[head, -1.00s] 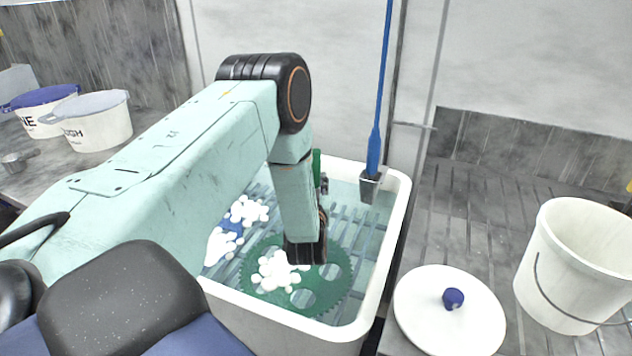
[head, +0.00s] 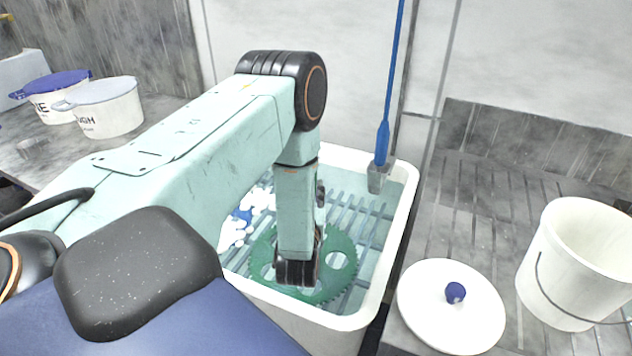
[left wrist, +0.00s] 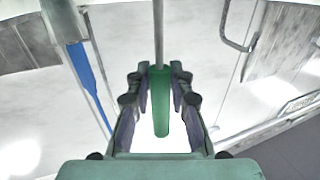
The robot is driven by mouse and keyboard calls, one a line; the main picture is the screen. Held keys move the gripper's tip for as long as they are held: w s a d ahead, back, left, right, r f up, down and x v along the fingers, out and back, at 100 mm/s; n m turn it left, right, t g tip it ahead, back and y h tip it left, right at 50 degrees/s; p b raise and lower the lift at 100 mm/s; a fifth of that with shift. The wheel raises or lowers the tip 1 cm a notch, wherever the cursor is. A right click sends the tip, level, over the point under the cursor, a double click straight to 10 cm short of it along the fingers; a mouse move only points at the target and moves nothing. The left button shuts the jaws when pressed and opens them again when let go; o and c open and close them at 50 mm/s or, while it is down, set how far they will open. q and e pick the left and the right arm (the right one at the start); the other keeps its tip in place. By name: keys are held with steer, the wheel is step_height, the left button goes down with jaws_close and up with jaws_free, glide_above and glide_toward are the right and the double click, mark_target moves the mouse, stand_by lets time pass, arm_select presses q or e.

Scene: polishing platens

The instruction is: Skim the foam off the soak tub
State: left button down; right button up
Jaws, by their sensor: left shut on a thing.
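The white soak tub (head: 408,205) stands mid-picture in the head view, holding clear water over a slatted rack. A green toothed disc (head: 342,262) with round holes lies in it. White foam clumps (head: 232,232) float at the left, near something blue. My left arm reaches over the tub and hides part of the water and disc. In the left wrist view, my left gripper (left wrist: 160,85) is shut on a green handle (left wrist: 160,108) with a thin grey rod. The tool's far end is out of sight. My right gripper is out of view.
A blue-handled tool (head: 383,142) with a grey head stands at the tub's back right. A white lid (head: 430,300) with a blue knob and a white bucket (head: 552,275) stand on the right. Two lettered tubs (head: 110,112) stand at the back left.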

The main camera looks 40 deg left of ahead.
arm_select(q)
steer(key=s+d+p, duration=0.1)
steer(key=s+d, duration=0.1)
steer(key=s, duration=0.4)
steer(key=shift+s, duration=0.2)
steer(key=shift+a+r, duration=0.1)
